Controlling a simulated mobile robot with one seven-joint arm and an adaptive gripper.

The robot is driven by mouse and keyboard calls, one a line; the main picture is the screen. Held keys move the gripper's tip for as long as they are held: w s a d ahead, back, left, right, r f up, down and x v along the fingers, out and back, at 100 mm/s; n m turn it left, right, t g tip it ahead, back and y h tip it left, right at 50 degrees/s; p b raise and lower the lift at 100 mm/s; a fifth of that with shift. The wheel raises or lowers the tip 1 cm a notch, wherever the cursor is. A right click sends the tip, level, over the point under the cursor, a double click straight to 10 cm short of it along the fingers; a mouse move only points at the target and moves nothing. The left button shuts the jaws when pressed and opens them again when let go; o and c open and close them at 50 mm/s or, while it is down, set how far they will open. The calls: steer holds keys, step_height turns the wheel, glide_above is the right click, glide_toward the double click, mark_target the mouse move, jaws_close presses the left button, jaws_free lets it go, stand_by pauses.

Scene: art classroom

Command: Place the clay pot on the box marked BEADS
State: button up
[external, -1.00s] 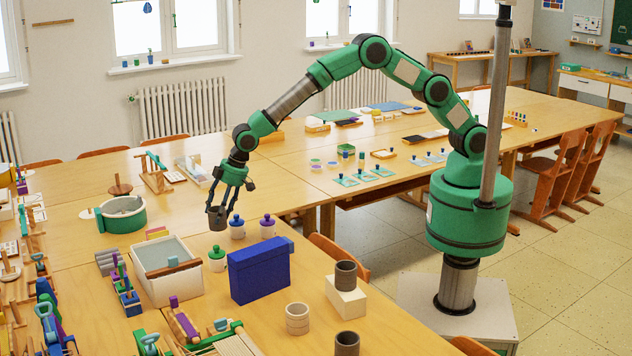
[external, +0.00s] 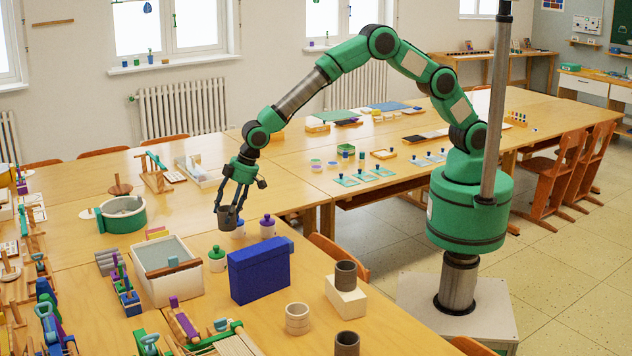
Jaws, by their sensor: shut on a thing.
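My gripper (external: 230,207) points down over the near table and is shut on a small dark grey-brown pot (external: 226,217). The pot looks upright, in front of a white jar with a blue lid, which it partly covers. I cannot tell its exact height above the table. No BEADS marking is readable on any box. A blue box (external: 259,272) stands to the right of and nearer than the gripper. A small cream box (external: 346,299) further right has a dark cylindrical pot (external: 345,275) on top.
Jars with blue (external: 238,229), purple (external: 267,228) and green (external: 217,258) lids stand close by. An open white bin (external: 166,284) is left of the blue box. A cream ringed pot (external: 297,319) and another dark pot (external: 347,344) stand at the front. Bare tabletop lies between them.

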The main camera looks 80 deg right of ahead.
steer(key=s+a+r+p, duration=0.1)
steer(key=s+r, duration=0.1)
steer(key=s, duration=0.2)
steer(key=s+a+r+n+p, duration=0.1)
steer(key=s+a+r+p, duration=0.1)
steer(key=s, duration=0.3)
steer(key=s+a+r+n+p, duration=0.1)
steer(key=s+a+r, duration=0.1)
steer(key=s, duration=0.3)
steer(key=shift+s+a+y, duration=0.15)
steer(key=shift+s+y, duration=0.1)
steer(key=shift+y, duration=0.05)
steer(key=shift+n+g+y, duration=0.3)
steer(key=shift+n+g, duration=0.1)
steer(key=shift+n, duration=0.5)
steer(key=s+r+p, duration=0.1)
steer(key=s, duration=0.3)
steer(key=s+a+r+p, duration=0.1)
steer(key=s, duration=0.4)
steer(key=s+r+p, duration=0.1)
steer(key=s+p, duration=0.1)
steer(key=s, duration=0.3)
steer(key=shift+a+r, duration=0.2)
steer(key=shift+a, duration=0.05)
steer(key=shift+w, duration=0.15)
glide_above(260, 247)
steer(key=shift+w+f+b, duration=0.1)
steer(key=shift+f+b, duration=0.25)
steer(key=shift+f, duration=0.4)
steer(key=shift+f, duration=1.75)
